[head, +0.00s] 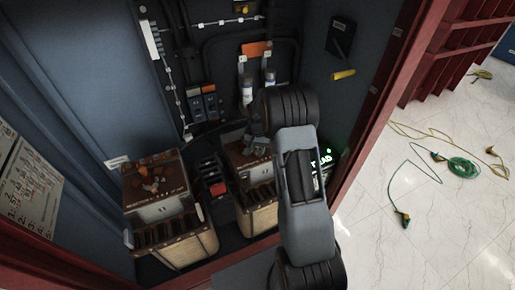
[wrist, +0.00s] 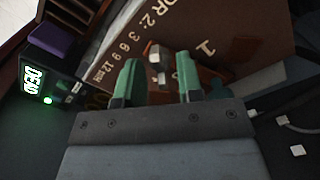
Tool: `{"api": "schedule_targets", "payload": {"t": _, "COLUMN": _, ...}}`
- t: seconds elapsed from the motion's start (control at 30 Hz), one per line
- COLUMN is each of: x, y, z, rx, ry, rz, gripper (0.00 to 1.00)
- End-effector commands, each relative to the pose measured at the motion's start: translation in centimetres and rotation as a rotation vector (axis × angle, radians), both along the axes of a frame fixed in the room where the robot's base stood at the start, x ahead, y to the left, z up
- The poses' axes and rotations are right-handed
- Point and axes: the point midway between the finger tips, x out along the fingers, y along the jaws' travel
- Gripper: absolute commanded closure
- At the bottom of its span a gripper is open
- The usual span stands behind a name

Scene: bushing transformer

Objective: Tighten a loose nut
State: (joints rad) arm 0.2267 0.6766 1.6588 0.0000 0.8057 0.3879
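My gripper (wrist: 157,78) points at the brown top of the right transformer (wrist: 230,30) in the wrist view. Its two green fingers are apart. A small grey metal nut or bolt end (wrist: 158,60) shows in the gap between the fingertips, with open room on both sides and no visible contact. Whether it is loose cannot be seen. In the head view the right transformer (head: 262,198) stands in the cabinet, partly hidden behind my arm. My gripper (head: 256,142) is small and dark there, above the transformer's top.
A similar transformer (head: 160,207) stands at the left. A black box reading "DEAD" (wrist: 35,85) with a green light is beside the right transformer. Breakers (head: 203,103) and cables line the back wall. The red cabinet frame (head: 385,95) bounds the right side. Cords (head: 463,167) lie on the floor outside.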

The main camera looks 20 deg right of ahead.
Motion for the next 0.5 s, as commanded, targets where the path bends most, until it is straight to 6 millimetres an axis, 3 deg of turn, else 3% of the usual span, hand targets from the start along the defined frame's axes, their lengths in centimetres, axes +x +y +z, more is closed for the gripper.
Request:
{"api": "schedule_targets", "payload": {"t": 0.27, "x": -0.01, "y": 0.0, "z": -0.14, "rx": 0.001, "ry": 0.001, "rz": 0.0, "gripper": 0.66}}
{"api": "schedule_targets", "payload": {"t": 0.5, "x": -0.01, "y": 0.0, "z": -0.12, "rx": 0.0, "ry": 0.0, "rz": 0.0, "gripper": 0.87}}
